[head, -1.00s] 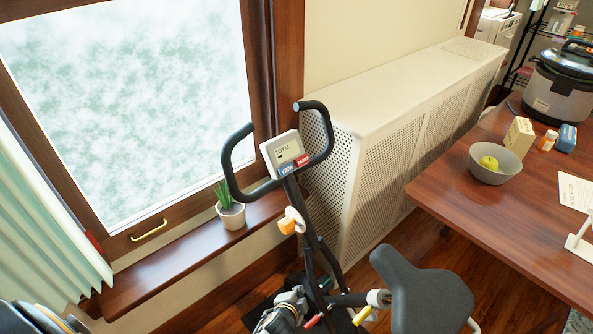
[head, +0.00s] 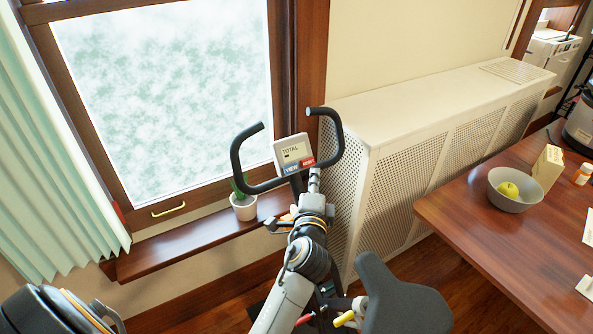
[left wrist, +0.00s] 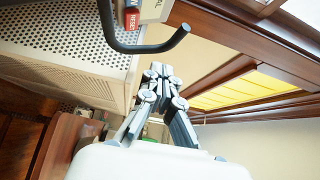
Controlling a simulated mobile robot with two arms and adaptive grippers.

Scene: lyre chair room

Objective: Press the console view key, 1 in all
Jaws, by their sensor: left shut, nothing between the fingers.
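The exercise bike's console (head: 293,150) is a pale panel with a small "TOTAL" display, between the curved black handlebars (head: 340,140). The blue view key (head: 292,168) is at its lower edge, with the red reset key (head: 307,162) to its right. My left gripper (head: 314,173) is shut and empty, its tips just below and right of the keys in the head view, apparently short of them. In the left wrist view the shut fingertips (left wrist: 160,70) are apart from the red reset key (left wrist: 130,20) and handlebar; the blue key is at the top edge. My right gripper is out of view.
A potted plant (head: 244,205) stands on the windowsill left of the bike. A perforated radiator cover (head: 400,190) is close on the right. The bike seat (head: 400,300) is below, and a wooden table (head: 480,235) with a grey bowl (head: 515,190) is farther right.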

